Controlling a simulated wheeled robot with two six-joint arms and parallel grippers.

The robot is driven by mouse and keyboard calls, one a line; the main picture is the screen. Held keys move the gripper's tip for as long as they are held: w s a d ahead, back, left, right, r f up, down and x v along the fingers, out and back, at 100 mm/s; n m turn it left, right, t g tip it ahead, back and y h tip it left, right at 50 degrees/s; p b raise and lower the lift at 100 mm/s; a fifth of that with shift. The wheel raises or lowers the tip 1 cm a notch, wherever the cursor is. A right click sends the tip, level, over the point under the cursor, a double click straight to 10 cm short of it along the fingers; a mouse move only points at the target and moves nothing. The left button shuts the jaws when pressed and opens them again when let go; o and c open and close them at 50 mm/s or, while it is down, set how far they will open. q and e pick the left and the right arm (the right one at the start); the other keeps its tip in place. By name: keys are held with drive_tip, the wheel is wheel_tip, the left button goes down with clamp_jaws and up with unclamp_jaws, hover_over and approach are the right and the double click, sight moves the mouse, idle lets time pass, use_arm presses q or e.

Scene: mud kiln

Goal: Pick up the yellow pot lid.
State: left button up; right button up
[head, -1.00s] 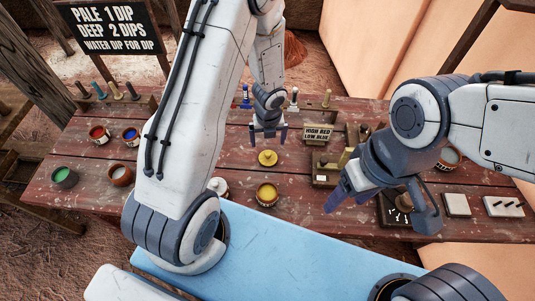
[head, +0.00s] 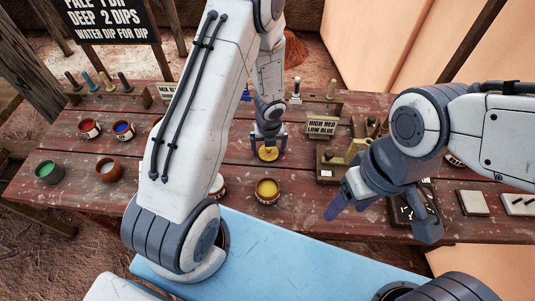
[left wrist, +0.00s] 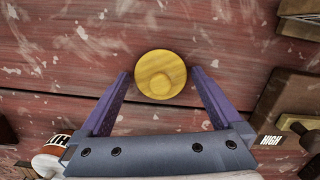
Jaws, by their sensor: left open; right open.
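The yellow pot lid (head: 268,153) lies on the red-brown table behind the yellow pot. In the left wrist view the lid (left wrist: 160,74) is a round disc with a knob in its middle. My left gripper (head: 268,146) is open, with its two purple fingers at either side of the lid's near part; in the left wrist view the fingertips (left wrist: 160,72) flank it with small gaps. My right gripper (head: 350,207) is open and empty over the right part of the table. The open pot of yellow glaze (head: 267,191) stands nearer the front edge.
Red (head: 89,128), blue (head: 123,131) and green (head: 47,172) pots stand at the left. White tiles (head: 472,203) lie at the right.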

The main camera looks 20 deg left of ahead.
use_arm(q)
drive_tip(key=shift+r, duration=0.1)
drive_tip(key=c, duration=1.1)
drive_tip(key=shift+r, duration=0.1)
drive_tip(key=shift+r+p, duration=0.6)
drive_tip(key=shift+p, duration=0.05)
drive_tip(key=r+p, duration=0.4)
drive_tip(key=shift+w+d, duration=0.15)
drive_tip(key=shift+d, duration=0.15)
drive_tip(key=w+d+r+p, duration=0.2)
drive_tip(key=w+d+r, duration=0.3)
drive_tip(key=d, duration=0.4)
drive_tip(key=shift+d+r+p, duration=0.3)
drive_tip(key=shift+d, duration=0.1)
